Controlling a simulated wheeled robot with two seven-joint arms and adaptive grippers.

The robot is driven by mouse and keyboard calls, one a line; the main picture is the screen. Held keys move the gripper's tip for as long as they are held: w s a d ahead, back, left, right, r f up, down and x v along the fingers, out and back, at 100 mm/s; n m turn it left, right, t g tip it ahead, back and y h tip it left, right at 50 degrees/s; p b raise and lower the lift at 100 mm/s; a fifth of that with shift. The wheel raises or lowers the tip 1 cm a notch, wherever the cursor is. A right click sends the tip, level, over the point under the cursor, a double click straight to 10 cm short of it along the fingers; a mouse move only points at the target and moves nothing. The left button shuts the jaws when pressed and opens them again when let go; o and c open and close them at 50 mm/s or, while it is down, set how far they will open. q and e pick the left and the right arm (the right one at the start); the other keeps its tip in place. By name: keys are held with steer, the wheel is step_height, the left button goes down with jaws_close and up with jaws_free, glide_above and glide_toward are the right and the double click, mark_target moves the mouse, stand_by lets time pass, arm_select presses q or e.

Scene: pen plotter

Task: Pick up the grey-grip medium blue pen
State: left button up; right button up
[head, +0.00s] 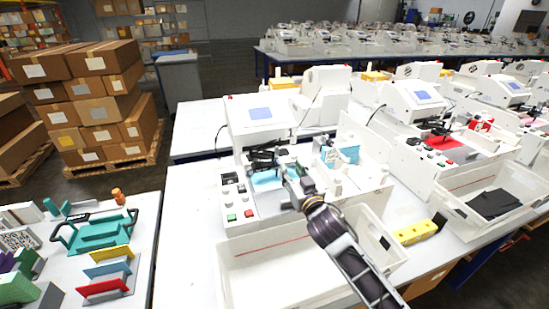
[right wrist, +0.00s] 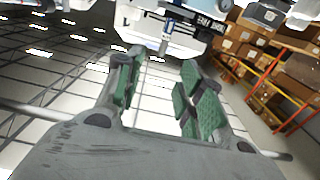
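A white plotter (head: 240,125) with a blue screen stands on the table in the head view, with a dark carriage (head: 264,160) over a light-blue sheet (head: 268,177). My right gripper (head: 290,174) reaches in front of this carriage. In the right wrist view my right gripper (right wrist: 163,64) is open, its green-padded fingers apart with nothing between them. Beyond the fingertips, a thin blue and grey upright piece (right wrist: 165,38) shows below the machine; it looks like a pen, but is too small to be sure. My left gripper is not in view.
A white open bin (head: 240,285) stands in front of the plotter, under my right arm. A yellow block (head: 416,232) lies right of it. A side table (head: 140,285) holds a teal tray (head: 100,238).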

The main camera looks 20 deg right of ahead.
mark_target(277, 152)
steer(key=shift+s+r, duration=0.1)
steer(key=shift+s, duration=0.1)
steer(key=shift+w, duration=0.1)
steer(key=w+p, duration=0.1)
steer(key=w, duration=0.7)
steer(key=shift+w+a, duration=0.15)
steer(key=shift+w, duration=0.15)
stand_by(0.4)
steer(key=shift+w, duration=0.1)
steer(key=shift+w+a+f+p, duration=0.1)
steer(key=shift+w+a+p, duration=0.2)
steer(key=shift+w, duration=0.4)
steer(key=shift+w+a+f+p, duration=0.1)
steer(key=shift+w+p, duration=0.25)
steer(key=shift+w, duration=0.35)
steer(key=shift+w+f, duration=0.1)
steer(key=shift+w, duration=1)
jaws_close()
